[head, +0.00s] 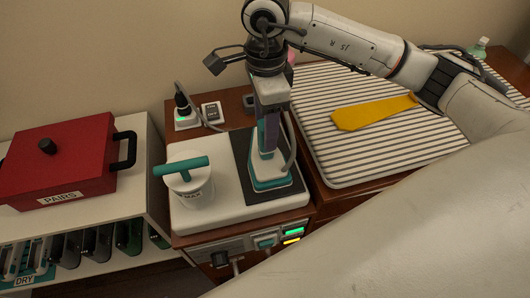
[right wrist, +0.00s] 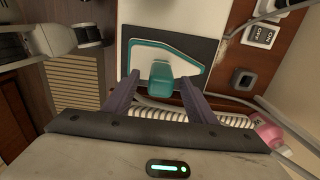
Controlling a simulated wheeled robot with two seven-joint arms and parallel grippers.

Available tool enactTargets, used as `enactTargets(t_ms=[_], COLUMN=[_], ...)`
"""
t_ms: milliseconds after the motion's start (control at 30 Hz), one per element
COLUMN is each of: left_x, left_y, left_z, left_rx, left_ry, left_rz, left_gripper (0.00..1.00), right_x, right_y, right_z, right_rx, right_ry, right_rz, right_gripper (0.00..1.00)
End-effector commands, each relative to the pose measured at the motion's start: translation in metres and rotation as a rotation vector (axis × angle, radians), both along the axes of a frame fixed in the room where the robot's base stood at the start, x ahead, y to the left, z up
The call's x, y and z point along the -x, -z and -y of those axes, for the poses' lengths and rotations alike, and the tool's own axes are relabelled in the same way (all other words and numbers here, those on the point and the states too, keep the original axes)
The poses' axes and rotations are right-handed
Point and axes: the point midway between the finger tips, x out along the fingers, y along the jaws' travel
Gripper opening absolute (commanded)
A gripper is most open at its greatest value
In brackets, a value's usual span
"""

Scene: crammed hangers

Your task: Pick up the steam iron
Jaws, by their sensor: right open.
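The steam iron (head: 270,172), teal and white, rests on a dark mat on the white-topped stand. My right gripper (head: 268,145) points down from above, over the iron. In the right wrist view, the open right gripper (right wrist: 160,80) has one finger on each side of the teal handle, with small gaps visible. The arm and gripper hide part of the iron in the head view. My left gripper is not in view.
A white container with a teal T-shaped handle (head: 192,182) stands left of the iron. A striped ironing board (head: 350,110) with a yellow tie (head: 375,112) is to the right. A red lidded box (head: 60,165) sits at left. A cord (right wrist: 225,120) runs behind the iron.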

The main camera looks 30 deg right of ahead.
Motion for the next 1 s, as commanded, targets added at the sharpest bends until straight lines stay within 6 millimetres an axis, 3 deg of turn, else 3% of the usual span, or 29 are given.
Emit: enactTargets(t_ms=[400,667,933,1000], left_x=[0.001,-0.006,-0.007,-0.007], left_y=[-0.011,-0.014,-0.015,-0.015], left_z=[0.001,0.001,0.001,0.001], left_rx=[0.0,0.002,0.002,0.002], left_ry=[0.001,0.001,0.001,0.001], left_rz=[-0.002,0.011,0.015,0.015], left_gripper=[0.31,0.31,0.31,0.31], right_x=[0.0,0.0,0.0,0.0], right_y=[0.05,0.052,0.052,0.052], right_z=[0.001,0.002,0.001,0.001], right_rx=[-0.001,-0.001,-0.001,-0.001], right_ry=[0.0,0.0,0.0,0.0], right_rz=[-0.002,0.0,0.0,0.0], right_gripper=[0.52,0.5,0.04,0.0])
